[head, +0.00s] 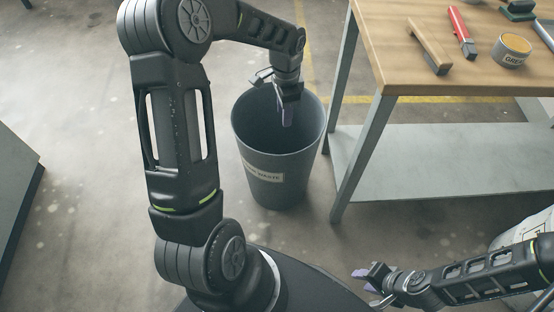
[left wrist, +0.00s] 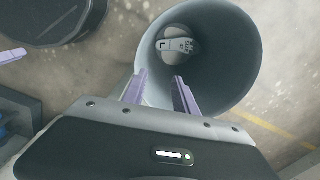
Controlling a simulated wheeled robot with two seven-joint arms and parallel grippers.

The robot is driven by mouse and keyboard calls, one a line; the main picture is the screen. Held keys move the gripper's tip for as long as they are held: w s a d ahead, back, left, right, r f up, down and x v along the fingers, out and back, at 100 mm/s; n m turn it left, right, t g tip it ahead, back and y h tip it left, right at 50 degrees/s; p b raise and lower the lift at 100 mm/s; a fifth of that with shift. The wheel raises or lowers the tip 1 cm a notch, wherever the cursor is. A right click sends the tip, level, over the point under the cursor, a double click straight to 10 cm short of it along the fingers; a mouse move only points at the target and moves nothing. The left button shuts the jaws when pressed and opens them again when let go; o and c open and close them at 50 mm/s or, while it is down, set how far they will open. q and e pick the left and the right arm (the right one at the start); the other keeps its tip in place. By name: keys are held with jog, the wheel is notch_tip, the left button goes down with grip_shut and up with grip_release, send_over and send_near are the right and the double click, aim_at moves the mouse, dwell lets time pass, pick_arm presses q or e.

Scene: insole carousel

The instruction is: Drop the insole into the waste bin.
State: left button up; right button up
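The grey waste bin (head: 245,135) stands on the floor left of the workbench, with a white label on its front. In the left wrist view I look down into the bin (left wrist: 238,75). A grey insole with a pale label marked L (left wrist: 175,48) shows deep inside it, apart from my fingers. I cannot tell whether it rests on the bottom. My left gripper (head: 286,116) points down into the bin's mouth. Its two purple fingers (left wrist: 161,90) are spread with nothing between them. My right gripper (head: 366,281) is at the lower right, fingers apart and empty.
The wooden workbench (head: 400,76) stands right of the bin, its leg close to the rim. A brush (head: 429,46), a red-handled tool (head: 461,30) and a grease tin (head: 513,51) lie on it. A grey shelf (head: 440,160) is underneath. Floor left of the bin is clear.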

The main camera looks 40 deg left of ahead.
pick_arm(q)
notch_tip(320, 180, up, 7)
jog(key=p, duration=0.1)
dwell(1.0)
